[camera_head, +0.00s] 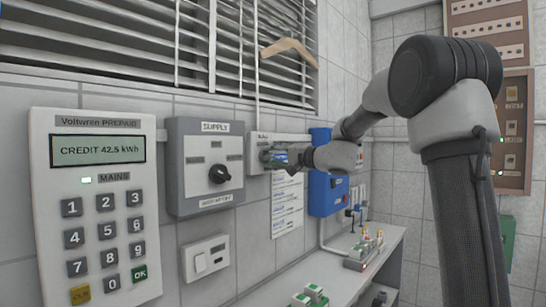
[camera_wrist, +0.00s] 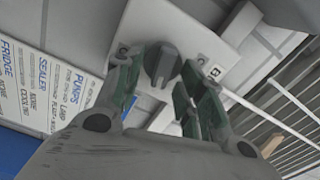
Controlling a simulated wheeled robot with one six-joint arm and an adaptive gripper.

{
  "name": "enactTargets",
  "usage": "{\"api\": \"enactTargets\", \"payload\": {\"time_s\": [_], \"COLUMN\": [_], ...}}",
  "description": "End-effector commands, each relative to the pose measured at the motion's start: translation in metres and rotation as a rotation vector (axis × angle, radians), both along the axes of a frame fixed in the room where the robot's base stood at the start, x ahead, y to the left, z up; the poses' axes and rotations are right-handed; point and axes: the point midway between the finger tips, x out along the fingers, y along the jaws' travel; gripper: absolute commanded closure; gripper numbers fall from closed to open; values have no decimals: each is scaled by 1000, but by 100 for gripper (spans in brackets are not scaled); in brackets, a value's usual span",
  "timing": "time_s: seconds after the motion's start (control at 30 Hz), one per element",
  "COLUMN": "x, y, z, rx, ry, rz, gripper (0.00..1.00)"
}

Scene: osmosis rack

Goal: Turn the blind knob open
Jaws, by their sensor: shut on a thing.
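The blind knob (camera_wrist: 161,60) is a dark grey round knob with a raised grip bar, on a pale wall plate (camera_wrist: 190,30). In the wrist view it sits between the green-grey fingers of my gripper (camera_wrist: 160,80), which is shut on it. In the head view my gripper (camera_head: 276,157) is at the pale wall box (camera_head: 259,140) below the window, and its fingers hide most of the knob. The window blind (camera_head: 130,45) has pale slats with dark gaps between them.
A grey supply switch box (camera_head: 205,135) and a prepaid meter (camera_head: 98,122) are on the wall to the left. A blue box (camera_head: 322,190) is just right of my gripper. A paper label sheet (camera_head: 287,205) hangs below. A bench (camera_head: 350,285) holds small items.

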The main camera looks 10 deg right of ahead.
Motion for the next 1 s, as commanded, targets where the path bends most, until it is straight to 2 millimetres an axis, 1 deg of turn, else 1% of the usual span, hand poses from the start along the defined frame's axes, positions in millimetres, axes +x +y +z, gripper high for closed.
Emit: {"api": "enactTargets", "payload": {"time_s": [0.7, 1.0], "x": [0, -1], "y": [0, 1], "z": [-9, -11], "rx": [542, 718], "ry": [397, 525], "rz": [-3, -3], "gripper": [85, 85]}}
